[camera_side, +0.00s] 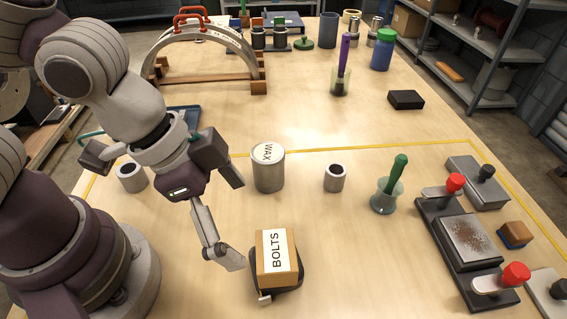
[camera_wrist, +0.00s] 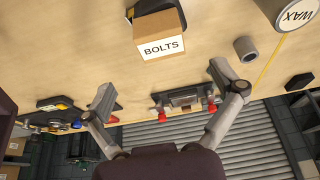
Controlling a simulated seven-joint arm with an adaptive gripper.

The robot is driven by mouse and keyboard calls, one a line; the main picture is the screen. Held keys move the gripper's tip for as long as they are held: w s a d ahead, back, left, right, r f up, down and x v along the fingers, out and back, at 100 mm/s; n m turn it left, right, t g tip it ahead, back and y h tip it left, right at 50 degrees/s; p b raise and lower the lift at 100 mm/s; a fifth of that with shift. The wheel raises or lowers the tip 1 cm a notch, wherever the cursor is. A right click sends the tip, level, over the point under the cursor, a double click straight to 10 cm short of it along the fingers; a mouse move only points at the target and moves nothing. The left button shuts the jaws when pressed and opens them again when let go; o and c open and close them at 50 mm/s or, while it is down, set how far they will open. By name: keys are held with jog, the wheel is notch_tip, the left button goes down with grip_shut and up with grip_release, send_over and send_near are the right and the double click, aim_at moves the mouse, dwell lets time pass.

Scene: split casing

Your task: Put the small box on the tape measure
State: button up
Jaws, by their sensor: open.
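The small box (camera_side: 277,252), brown cardboard with a white BOLTS label, rests on top of the dark tape measure (camera_side: 264,296) near the front of the table. The tape measure is mostly hidden under the box; its edge and pale tab show. In the wrist view the box (camera_wrist: 160,32) is ahead of the fingers, with a dark piece of the tape measure (camera_wrist: 130,14) beside it. My gripper (camera_side: 234,218) is open and empty, left of the box and apart from it. Its two spread fingers also show in the wrist view (camera_wrist: 166,88).
A WAX tin (camera_side: 268,170) stands behind the box, close to my gripper. A small grey cylinder (camera_side: 334,178) and a green-handled tool in a cup (camera_side: 387,187) stand to the right. A fixture with red knobs (camera_side: 470,245) is at the right. Bare table lies between it and the box.

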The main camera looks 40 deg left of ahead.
jog(key=a+r+n+t+y, duration=0.1)
jog(key=a+r+n, duration=0.2)
jog(key=a, duration=0.4)
jog(key=w+a+r+n+t+y, duration=0.1)
jog(key=a+r+n+y, duration=0.1)
jog(key=a+r+n, duration=0.2)
jog(key=a+n, duration=0.2)
jog(key=a, duration=0.2)
jog(key=shift+r, duration=0.25)
